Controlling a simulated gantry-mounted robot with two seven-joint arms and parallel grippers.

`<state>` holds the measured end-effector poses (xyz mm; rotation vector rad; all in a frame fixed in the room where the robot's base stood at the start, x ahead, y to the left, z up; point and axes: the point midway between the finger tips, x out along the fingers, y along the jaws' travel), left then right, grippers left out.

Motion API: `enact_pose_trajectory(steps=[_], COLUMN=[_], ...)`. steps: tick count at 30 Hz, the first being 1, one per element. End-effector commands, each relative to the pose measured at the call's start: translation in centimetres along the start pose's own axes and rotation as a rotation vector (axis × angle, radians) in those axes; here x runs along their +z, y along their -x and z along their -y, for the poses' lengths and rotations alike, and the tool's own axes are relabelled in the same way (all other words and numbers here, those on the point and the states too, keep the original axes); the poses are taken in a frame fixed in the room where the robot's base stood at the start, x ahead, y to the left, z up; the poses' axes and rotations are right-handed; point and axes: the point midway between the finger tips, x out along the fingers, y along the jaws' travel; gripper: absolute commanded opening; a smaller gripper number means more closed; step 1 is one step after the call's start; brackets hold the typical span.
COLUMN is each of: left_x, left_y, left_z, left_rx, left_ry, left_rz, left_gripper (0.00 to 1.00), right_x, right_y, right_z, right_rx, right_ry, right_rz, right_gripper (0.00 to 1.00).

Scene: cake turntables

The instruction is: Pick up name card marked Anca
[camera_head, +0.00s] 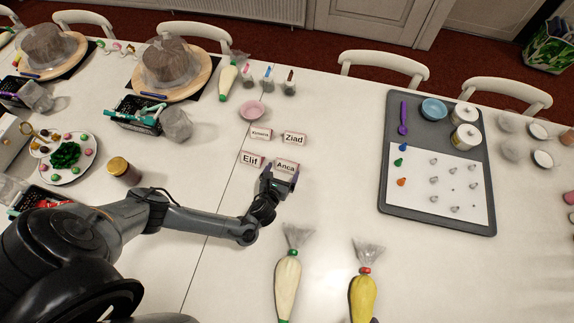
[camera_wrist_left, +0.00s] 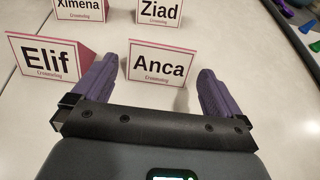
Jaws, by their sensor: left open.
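The Anca name card (camera_head: 286,166) is a white tent card with a pink-red border, standing on the white table. It also shows in the left wrist view (camera_wrist_left: 162,64), upright and facing the camera. My left gripper (camera_head: 279,180) is open just in front of it. In the left wrist view its two purple fingers (camera_wrist_left: 157,86) are spread to the left and right of the Anca card, with gaps between. The Elif card (camera_head: 251,158) stands close to the left, near the left finger. My right gripper is not in view.
The Ximena card (camera_head: 261,133) and Ziad card (camera_head: 294,139) stand behind. Two piping bags, one cream (camera_head: 287,287) and one yellow (camera_head: 362,297), lie in front. A grey tray (camera_head: 438,218) is at the right. The table between the cards and tray is clear.

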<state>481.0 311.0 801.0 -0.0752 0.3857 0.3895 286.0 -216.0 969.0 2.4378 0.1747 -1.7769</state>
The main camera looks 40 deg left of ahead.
Motion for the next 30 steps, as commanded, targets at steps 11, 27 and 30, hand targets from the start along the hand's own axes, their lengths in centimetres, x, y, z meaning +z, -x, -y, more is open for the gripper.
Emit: enact_pose_trajectory(steps=[11, 27, 30], left_x=[0.4, 0.6, 0.6], left_y=[-3.1, -5.7, -5.7], left_z=[-0.1, -0.1, -0.1], left_rx=[0.001, 0.0, 0.0], left_ry=[0.0, 0.002, 0.001], left_rz=[0.001, -0.003, -0.003], left_gripper=[1.0, 1.0, 0.85], right_x=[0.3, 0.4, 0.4], right_y=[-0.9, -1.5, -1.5], right_z=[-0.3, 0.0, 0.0], right_rx=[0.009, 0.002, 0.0], right_ry=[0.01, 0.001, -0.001], right_rz=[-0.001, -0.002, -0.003], right_gripper=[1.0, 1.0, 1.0])
